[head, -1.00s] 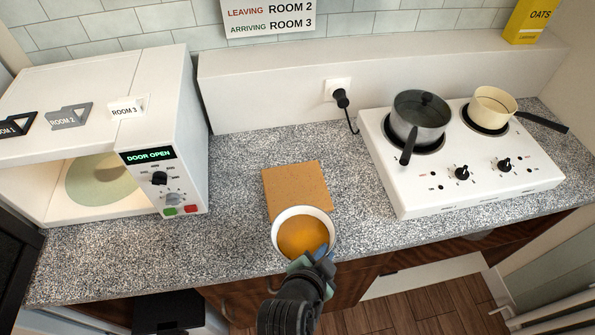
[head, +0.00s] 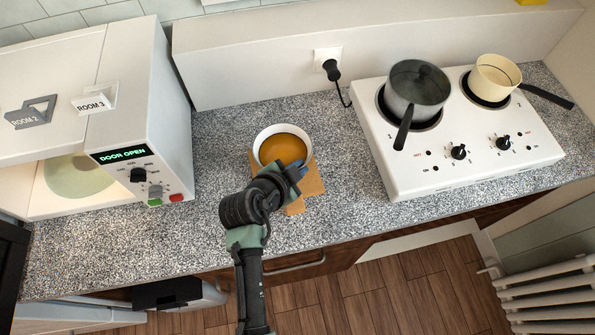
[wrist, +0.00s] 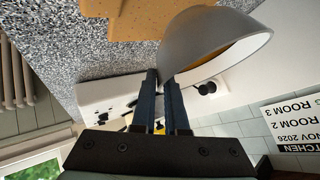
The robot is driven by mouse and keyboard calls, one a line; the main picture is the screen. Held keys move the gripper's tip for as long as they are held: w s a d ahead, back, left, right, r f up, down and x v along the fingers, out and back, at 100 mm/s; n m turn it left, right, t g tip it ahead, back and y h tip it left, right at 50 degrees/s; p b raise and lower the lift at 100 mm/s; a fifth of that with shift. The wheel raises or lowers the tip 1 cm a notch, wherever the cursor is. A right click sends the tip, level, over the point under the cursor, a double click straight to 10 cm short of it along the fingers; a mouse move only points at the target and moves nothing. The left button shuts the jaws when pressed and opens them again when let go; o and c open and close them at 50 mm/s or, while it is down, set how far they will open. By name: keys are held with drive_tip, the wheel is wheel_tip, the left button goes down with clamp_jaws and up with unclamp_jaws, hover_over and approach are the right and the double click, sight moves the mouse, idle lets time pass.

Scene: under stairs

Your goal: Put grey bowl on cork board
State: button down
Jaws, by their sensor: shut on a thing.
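The grey bowl (head: 283,130) has a white inside and holds an orange-brown liquid. In the wrist view the bowl (wrist: 205,42) shows its grey outer wall. My gripper (head: 298,168) is shut on the bowl's near rim; the wrist view shows the two fingers (wrist: 163,78) pinching it. The cork board (head: 308,192) lies on the counter, its far part hidden behind the bowl and its near part partly behind my gripper. The board's edge also shows at the top of the wrist view (wrist: 125,14). I cannot tell whether the bowl touches the board.
A microwave (head: 130,110) with its door open stands at left. A plugged-in cord (head: 331,70) hangs at the back wall. Speckled counter (head: 345,200) is free around the board.

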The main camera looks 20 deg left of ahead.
drive_tip(key=shift+w+f, duration=0.15)
drive_tip(key=shift+f, duration=1.9)
drive_tip(key=shift+f, duration=0.1)
drive_tip(key=c, duration=0.9)
unclamp_jaws()
drive_tip(key=shift+c, duration=0.2)
drive_tip(key=b+v, duration=0.1)
drive_tip(key=v, duration=1.1)
